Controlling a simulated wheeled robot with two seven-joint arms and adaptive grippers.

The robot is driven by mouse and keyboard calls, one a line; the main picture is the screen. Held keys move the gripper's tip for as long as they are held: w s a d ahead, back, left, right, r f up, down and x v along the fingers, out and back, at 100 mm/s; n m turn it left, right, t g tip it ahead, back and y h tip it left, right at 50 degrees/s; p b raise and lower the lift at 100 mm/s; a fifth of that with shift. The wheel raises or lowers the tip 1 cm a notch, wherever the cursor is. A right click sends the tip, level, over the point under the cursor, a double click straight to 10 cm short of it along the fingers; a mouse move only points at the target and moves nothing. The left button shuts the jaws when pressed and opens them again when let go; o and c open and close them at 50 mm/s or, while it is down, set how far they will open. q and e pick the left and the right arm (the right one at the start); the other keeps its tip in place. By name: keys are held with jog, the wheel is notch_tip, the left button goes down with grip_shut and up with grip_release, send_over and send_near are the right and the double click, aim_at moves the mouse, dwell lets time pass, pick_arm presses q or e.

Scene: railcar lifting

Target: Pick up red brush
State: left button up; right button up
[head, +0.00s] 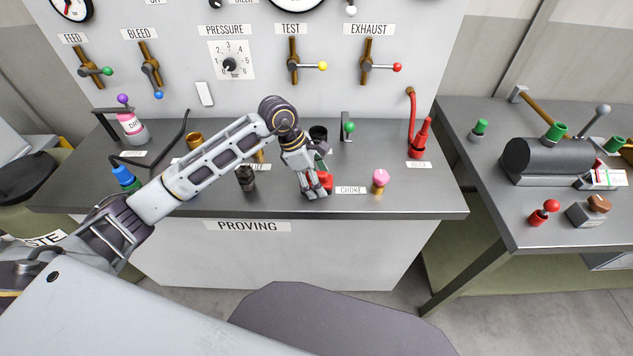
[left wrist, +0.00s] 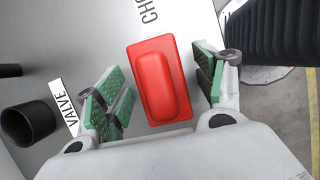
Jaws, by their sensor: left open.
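A red block with a raised rounded top, which I take as the red brush (head: 327,180), lies on the proving bench beside the CHOKE label. My left gripper (head: 315,190) is low over the bench at the brush and partly hides it in the head view. In the left wrist view the brush (left wrist: 161,80) lies between the two green-padded fingers of my left gripper (left wrist: 158,82). The fingers are open, with a gap on each side of the brush. My right gripper is not in view.
A pink-topped piece (head: 380,180) stands right of the CHOKE label. A dark bottle-like piece (head: 246,178) stands left of the gripper. A black cup (left wrist: 28,123) is near the VALVE label (left wrist: 64,107). The bench's front edge (head: 400,214) is close.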

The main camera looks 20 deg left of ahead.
pick_arm(q)
jog(key=c, duration=1.1)
jog(key=shift+c, duration=0.4)
jog(key=shift+r, duration=0.1)
jog(key=shift+r+b, duration=0.4)
jog(key=shift+r, duration=4.55)
